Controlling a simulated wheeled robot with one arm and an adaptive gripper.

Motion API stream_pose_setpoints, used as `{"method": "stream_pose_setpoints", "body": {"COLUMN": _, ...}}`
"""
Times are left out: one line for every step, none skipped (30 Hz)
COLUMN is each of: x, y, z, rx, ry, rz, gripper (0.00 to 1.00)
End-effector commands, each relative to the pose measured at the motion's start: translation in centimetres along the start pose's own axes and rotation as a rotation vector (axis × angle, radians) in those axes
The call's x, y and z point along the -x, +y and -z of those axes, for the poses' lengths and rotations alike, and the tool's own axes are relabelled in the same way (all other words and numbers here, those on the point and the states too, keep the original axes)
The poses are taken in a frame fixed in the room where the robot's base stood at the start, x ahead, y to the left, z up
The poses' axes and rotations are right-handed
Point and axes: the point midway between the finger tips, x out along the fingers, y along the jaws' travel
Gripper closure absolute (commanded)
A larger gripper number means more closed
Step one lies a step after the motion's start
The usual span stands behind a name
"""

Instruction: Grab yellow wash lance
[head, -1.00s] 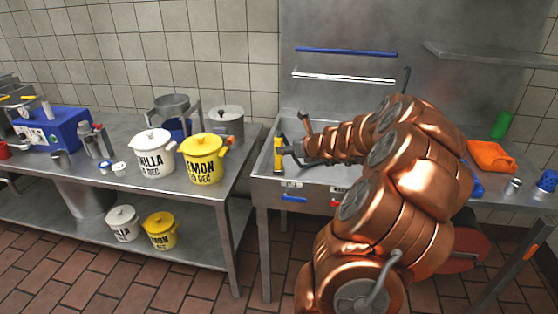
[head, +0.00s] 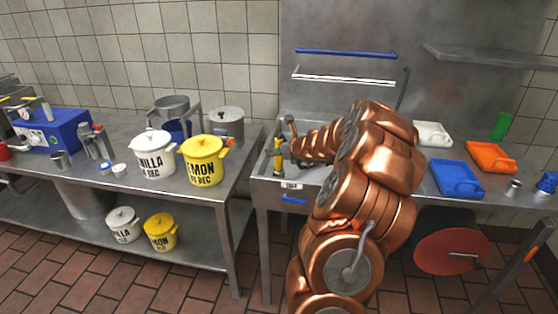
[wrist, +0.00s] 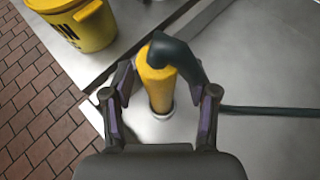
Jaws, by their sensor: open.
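The yellow wash lance (wrist: 157,85) stands upright at the left edge of the sink, with a dark bent head on top and a pale collar at its base. It also shows in the head view (head: 278,160), partly covered by my gripper. My gripper (wrist: 163,75) is open, its two fingers on either side of the lance's yellow body. I cannot tell whether either finger touches it. In the head view my gripper (head: 287,150) is at the left end of the sink.
A dark hose (wrist: 270,110) runs right from beside the lance. The yellow lemon bucket (head: 203,160) and white vanilla bucket (head: 153,155) stand on the left table. Blue (head: 455,178), orange (head: 490,156) and white (head: 433,133) trays lie right of the sink.

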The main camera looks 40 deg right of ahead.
Motion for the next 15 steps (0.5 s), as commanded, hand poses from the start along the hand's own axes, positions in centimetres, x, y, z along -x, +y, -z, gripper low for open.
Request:
{"method": "stream_pose_setpoints", "body": {"x": 0.01, "y": 0.00, "z": -0.02, "rx": 0.000, "ry": 0.000, "rz": 0.000, "gripper": 0.42}}
{"method": "stream_pose_setpoints", "body": {"x": 0.02, "y": 0.00, "z": -0.03, "rx": 0.000, "ry": 0.000, "rz": 0.000, "gripper": 0.42}}
{"method": "stream_pose_setpoints", "body": {"x": 0.03, "y": 0.00, "z": -0.02, "rx": 0.000, "ry": 0.000, "rz": 0.000, "gripper": 0.42}}
{"method": "stream_pose_setpoints", "body": {"x": 0.03, "y": 0.00, "z": -0.02, "rx": 0.000, "ry": 0.000, "rz": 0.000, "gripper": 0.42}}
{"method": "stream_pose_setpoints", "body": {"x": 0.04, "y": 0.00, "z": -0.03, "rx": 0.000, "ry": 0.000, "rz": 0.000, "gripper": 0.45}}
{"method": "stream_pose_setpoints", "body": {"x": 0.04, "y": -0.01, "z": -0.03, "rx": 0.000, "ry": 0.000, "rz": 0.000, "gripper": 0.49}}
{"method": "stream_pose_setpoints", "body": {"x": 0.04, "y": 0.00, "z": -0.03, "rx": 0.000, "ry": 0.000, "rz": 0.000, "gripper": 0.52}}
{"method": "stream_pose_setpoints", "body": {"x": 0.05, "y": -0.01, "z": -0.03, "rx": 0.000, "ry": 0.000, "rz": 0.000, "gripper": 0.55}}
{"method": "stream_pose_setpoints", "body": {"x": 0.05, "y": -0.01, "z": -0.03, "rx": 0.000, "ry": 0.000, "rz": 0.000, "gripper": 0.59}}
{"method": "stream_pose_setpoints", "body": {"x": 0.05, "y": -0.01, "z": -0.03, "rx": 0.000, "ry": -0.001, "rz": 0.000, "gripper": 0.62}}
{"method": "stream_pose_setpoints", "body": {"x": 0.05, "y": -0.01, "z": -0.03, "rx": 0.000, "ry": -0.001, "rz": 0.000, "gripper": 0.66}}
{"method": "stream_pose_setpoints", "body": {"x": 0.05, "y": -0.01, "z": -0.03, "rx": 0.000, "ry": -0.001, "rz": 0.000, "gripper": 0.70}}
{"method": "stream_pose_setpoints", "body": {"x": 0.05, "y": -0.01, "z": -0.02, "rx": 0.000, "ry": 0.000, "rz": 0.000, "gripper": 0.73}}
{"method": "stream_pose_setpoints", "body": {"x": 0.05, "y": -0.01, "z": -0.02, "rx": 0.000, "ry": 0.000, "rz": 0.000, "gripper": 0.76}}
{"method": "stream_pose_setpoints", "body": {"x": 0.06, "y": -0.01, "z": -0.03, "rx": 0.000, "ry": -0.001, "rz": 0.000, "gripper": 0.80}}
